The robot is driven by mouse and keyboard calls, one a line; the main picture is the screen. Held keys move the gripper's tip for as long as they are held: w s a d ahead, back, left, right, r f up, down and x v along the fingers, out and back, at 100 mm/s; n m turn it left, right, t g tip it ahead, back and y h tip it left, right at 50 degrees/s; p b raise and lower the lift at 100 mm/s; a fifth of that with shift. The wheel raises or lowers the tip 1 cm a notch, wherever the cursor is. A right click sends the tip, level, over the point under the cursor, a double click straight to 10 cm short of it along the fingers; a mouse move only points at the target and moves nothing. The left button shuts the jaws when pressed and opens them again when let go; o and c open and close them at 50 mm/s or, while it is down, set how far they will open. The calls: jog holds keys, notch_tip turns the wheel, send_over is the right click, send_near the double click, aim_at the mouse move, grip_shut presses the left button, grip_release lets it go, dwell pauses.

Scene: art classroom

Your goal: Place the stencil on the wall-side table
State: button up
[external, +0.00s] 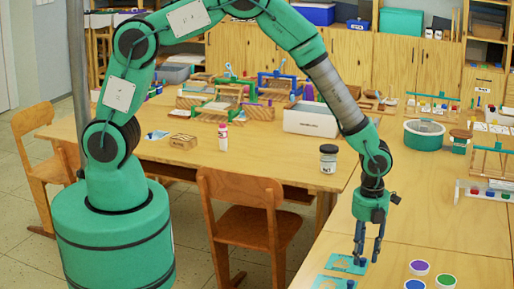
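A flat teal stencil (341,262) with a cut-out and a small blue knob (362,262) lies on the near table at the bottom right. A second similar teal stencil (326,282) lies just in front of it, partly cut off by the picture's lower edge. My gripper (366,261) points straight down over the right end of the farther stencil. Its two fingers are apart, with the blue knob low between them. Whether a finger touches the knob is too small to tell.
Purple, blue and green discs (419,267) lie right of my gripper. A round teal-sided container (424,135) and racks stand farther back on this table. The other table (265,150) holds wooden racks, a white bin (311,122) and a dark-lidded jar (328,158). Chairs (245,215) stand before it.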

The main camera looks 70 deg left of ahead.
notch_tip(320, 180, up, 11)
jog(key=p, duration=0.2)
jog(key=shift+r, duration=0.15)
dwell(0.7)
jog(key=s+a+r+n+t, duration=0.1)
jog(key=s+a+r+n, duration=0.1)
jog(key=a+r+n, duration=0.5)
jog(key=s+a+r+n+t, duration=0.1)
jog(key=s+a+r, duration=0.25)
jog(key=r, duration=0.65)
jog(key=s+a+r+n, duration=0.1)
jog(key=a+r+n, duration=0.3)
jog(key=a+r, duration=0.4)
jog(key=s+a+r+n+t, duration=0.1)
jog(key=s+a+r+n, duration=0.3)
jog(key=s, duration=0.3)
jog(key=s+a+r+n+t, duration=0.1)
jog(key=s+a+r+n, duration=0.2)
jog(key=s+n, duration=0.3)
jog(key=s+a+r+n+t, duration=0.1)
jog(key=s+a+r+n, duration=0.3)
jog(key=s, duration=0.6)
jog(key=shift+s+a+r+n+t, duration=0.3)
jog(key=shift+a+n, duration=0.2)
jog(key=shift+a, duration=0.6)
